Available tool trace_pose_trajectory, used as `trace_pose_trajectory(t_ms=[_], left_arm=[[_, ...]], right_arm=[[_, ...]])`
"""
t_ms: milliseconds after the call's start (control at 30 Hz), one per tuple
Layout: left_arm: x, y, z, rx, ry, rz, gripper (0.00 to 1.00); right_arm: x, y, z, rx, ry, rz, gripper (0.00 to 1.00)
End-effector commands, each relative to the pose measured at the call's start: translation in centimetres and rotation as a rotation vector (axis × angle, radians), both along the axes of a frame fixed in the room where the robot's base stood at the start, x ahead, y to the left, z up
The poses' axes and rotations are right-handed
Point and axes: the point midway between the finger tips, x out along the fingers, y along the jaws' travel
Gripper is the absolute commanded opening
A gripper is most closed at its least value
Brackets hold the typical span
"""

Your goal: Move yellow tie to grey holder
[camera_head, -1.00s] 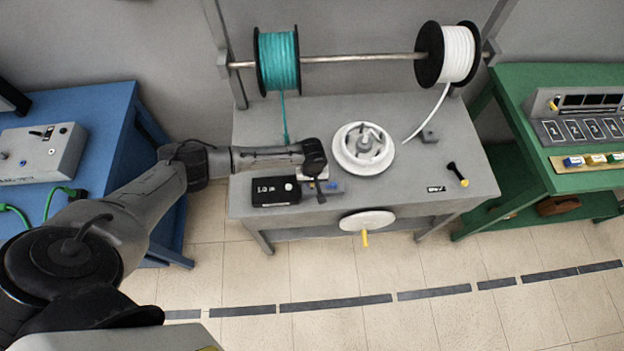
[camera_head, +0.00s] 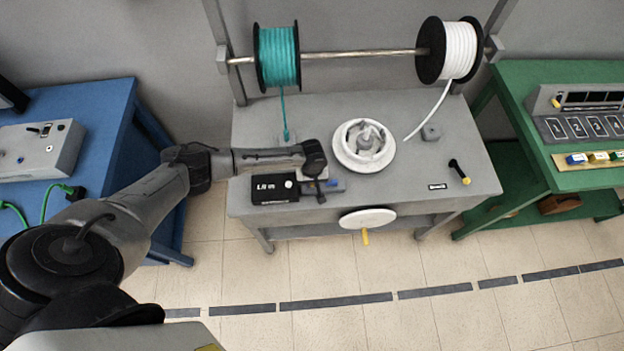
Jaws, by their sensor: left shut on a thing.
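My left gripper (camera_head: 321,192) is over the front left of the grey bench (camera_head: 400,187), pointing down beside a black box (camera_head: 274,189). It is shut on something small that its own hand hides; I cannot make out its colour. A small grey and blue block (camera_head: 336,185) sits right at the fingers and is partly covered by them. It may be the grey holder, but I cannot tell for sure. My right gripper is out of view.
A white winding wheel (camera_head: 363,146) stands at the bench's middle, close to my gripper. Teal (camera_head: 278,57) and white (camera_head: 459,51) spools hang on a rod behind. A black and yellow tool (camera_head: 459,171) lies at the right. A white crank disc (camera_head: 367,218) juts from the front.

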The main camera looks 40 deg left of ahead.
Motion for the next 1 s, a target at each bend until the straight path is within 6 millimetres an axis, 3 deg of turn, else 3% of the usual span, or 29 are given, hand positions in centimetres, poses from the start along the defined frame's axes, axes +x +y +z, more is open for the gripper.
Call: trace_pose_trajectory(t_ms=[1000], left_arm=[[0.01,-0.06,-0.79,-0.001,-0.001,-0.001,0.00]], right_arm=[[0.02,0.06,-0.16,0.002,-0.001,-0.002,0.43]])
